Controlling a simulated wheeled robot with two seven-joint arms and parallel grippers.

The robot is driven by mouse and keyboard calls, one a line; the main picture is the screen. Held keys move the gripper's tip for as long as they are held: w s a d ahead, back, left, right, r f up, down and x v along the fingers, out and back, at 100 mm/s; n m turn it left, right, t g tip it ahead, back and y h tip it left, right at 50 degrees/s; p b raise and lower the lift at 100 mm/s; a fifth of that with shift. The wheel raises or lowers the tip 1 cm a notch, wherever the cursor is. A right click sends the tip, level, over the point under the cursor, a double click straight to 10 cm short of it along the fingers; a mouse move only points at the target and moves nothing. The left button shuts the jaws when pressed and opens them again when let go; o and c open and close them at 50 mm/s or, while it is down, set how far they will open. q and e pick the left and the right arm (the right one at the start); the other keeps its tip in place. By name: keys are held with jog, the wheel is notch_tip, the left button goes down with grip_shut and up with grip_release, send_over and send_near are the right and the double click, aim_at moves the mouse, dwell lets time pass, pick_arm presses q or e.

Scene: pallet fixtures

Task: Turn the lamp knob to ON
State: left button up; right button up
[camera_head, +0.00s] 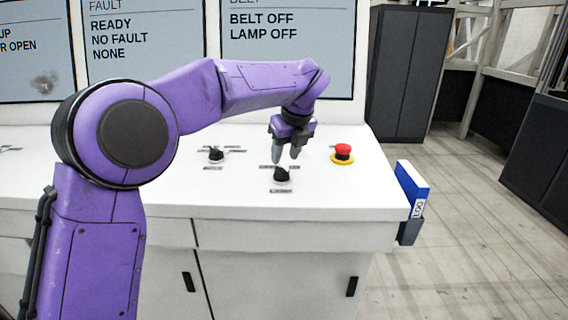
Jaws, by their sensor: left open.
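A black rotary knob (281,175) with small label plates around it sits on the white console top, below my left gripper. A second black knob (216,155) sits to its left. The labels are too small to read, so I cannot tell from them which knob is the lamp knob. My left gripper (286,158) points down with its fingers apart, just above and behind the nearer knob; I cannot tell whether it touches it. The screen (288,60) behind reads BELT OFF and LAMP OFF. My right gripper is not in view.
A red emergency button (343,151) on a yellow base stands right of the gripper. A blue binder (411,187) sits in a holder on the console's right side. The white console top (330,200) is clear in front of the knobs. Dark cabinets (403,75) stand behind.

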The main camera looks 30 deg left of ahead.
aim_at(282, 169)
pick_arm(q)
jog(key=x, duration=0.5)
jog(key=shift+w+f, duration=0.15)
jog(key=shift+w, duration=0.25)
jog(key=shift+s, duration=0.15)
jog(key=shift+c, duration=0.3)
grip_shut()
